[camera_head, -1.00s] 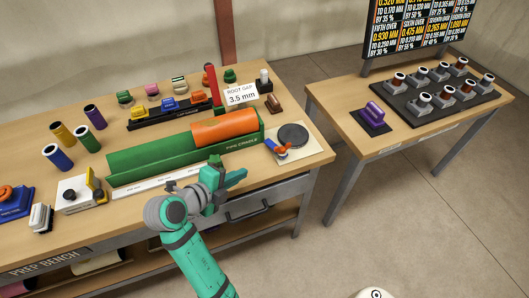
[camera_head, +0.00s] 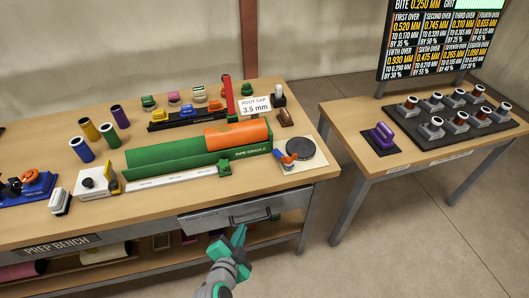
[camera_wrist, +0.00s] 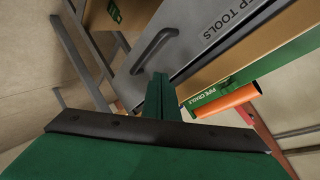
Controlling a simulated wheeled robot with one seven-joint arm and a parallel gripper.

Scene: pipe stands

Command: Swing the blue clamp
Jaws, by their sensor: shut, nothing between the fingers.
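A small blue clamp with an orange lever (camera_head: 286,159) sits on a pale board at the right end of the prep bench, beside a dark round disc (camera_head: 300,150). A larger blue device with an orange knob (camera_head: 30,184) stands at the bench's left end. I cannot tell for sure which one the task names. My gripper (camera_head: 240,232) is shut and empty, in front of the drawer and below the bench top, apart from both. In the wrist view, my fingers (camera_wrist: 158,92) are together near the drawer front; neither blue thing can be made out there.
A green pipe cradle (camera_head: 150,158) holding an orange pipe (camera_head: 236,133) lies along the bench. A drawer handle (camera_head: 250,216) juts from the front near my gripper. A second table (camera_head: 350,122) with a purple tool (camera_head: 382,134) stands right, with open floor between.

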